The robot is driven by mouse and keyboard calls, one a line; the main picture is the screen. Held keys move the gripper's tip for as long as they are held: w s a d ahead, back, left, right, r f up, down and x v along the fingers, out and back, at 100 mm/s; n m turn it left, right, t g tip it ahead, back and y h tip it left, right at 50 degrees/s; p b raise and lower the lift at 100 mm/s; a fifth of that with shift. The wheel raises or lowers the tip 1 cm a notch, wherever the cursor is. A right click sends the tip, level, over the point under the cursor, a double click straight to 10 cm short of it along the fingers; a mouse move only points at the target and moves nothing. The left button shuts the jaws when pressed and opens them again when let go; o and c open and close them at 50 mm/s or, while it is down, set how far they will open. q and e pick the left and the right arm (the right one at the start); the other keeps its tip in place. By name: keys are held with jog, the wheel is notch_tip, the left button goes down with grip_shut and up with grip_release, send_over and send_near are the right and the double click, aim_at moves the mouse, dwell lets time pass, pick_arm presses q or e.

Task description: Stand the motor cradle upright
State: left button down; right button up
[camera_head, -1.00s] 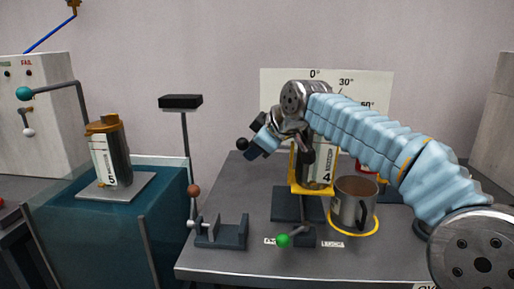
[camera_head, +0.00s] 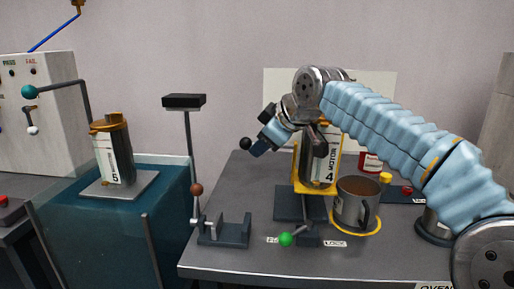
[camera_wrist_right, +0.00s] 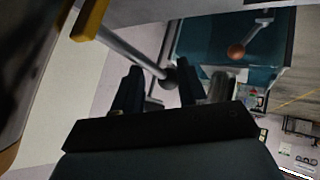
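The motor cradle (camera_head: 316,188) is a yellow frame on a dark stand (camera_head: 297,207). It holds a grey cylinder labelled MOTOR 4 (camera_head: 330,160), which looks about upright. A black ball knob (camera_head: 245,143) lies just left of the fingertips. In the right wrist view, the fingers (camera_wrist_right: 157,88) are spread, with a dark ball (camera_wrist_right: 170,77) on a rod seen between and just past them. I cannot tell whether they touch it. My left gripper is not in view.
A steel mug (camera_head: 352,207) stands close right of the cradle on a yellow ring. A green-knobbed lever (camera_head: 286,239) is in front, and a dark bracket (camera_head: 225,232) with a brown-knobbed lever is at left. Motor 5 (camera_head: 114,155) stands on the teal tank.

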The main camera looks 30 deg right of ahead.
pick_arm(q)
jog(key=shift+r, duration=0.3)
pick_arm(e)
jog(key=v, duration=1)
jog(key=shift+s, duration=0.1)
jog(key=shift+c, duration=0.5)
